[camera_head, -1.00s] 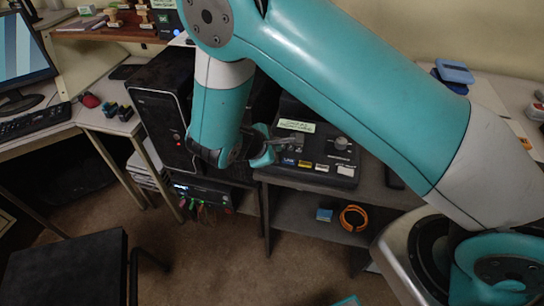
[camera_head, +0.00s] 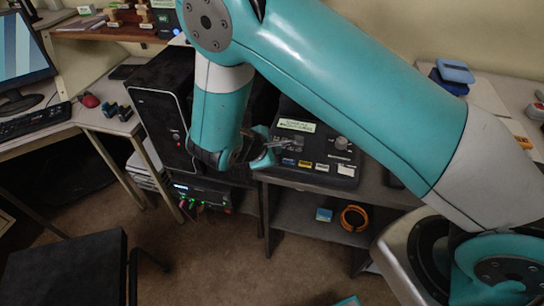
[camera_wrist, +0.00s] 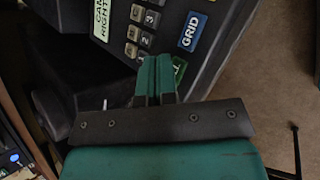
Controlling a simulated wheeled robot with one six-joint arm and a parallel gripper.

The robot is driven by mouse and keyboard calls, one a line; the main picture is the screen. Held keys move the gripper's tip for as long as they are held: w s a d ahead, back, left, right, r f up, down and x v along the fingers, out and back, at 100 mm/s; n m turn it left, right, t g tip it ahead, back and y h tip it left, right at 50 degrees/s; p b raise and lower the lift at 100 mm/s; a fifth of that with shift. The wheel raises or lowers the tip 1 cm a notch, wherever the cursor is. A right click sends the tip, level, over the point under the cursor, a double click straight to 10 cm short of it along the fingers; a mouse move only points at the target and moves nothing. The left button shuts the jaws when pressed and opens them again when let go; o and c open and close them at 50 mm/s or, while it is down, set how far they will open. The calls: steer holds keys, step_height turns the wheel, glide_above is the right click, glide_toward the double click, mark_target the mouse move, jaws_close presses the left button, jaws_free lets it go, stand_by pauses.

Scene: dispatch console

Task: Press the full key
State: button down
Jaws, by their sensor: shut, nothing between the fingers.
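The console (camera_head: 325,137) is a dark box on the shelf unit, with a row of coloured keys along its front. A blue key (camera_head: 288,162), a yellow key (camera_head: 305,164) and a white key (camera_head: 345,170) show in the head view, their words too small to read. I cannot read "full" on any key. My gripper (camera_head: 290,146) is shut and empty, over the console's left front part; its fingertips (camera_wrist: 157,61) show beside the green key.
The console also has a pale label (camera_head: 297,125), a knob (camera_head: 341,143) and numbered buttons (camera_wrist: 146,37). A black computer tower (camera_head: 160,108) stands close to the left of my gripper. An orange ring (camera_head: 353,218) lies on the shelf below.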

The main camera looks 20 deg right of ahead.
steer(key=shift+f, duration=0.35)
stand_by(0.3)
stand_by(0.4)
steer(key=shift+r+p, duration=0.5)
steer(key=shift+r, duration=0.25)
step_height(320, 180, up, 5)
steer(key=p, duration=0.4)
stand_by(0.8)
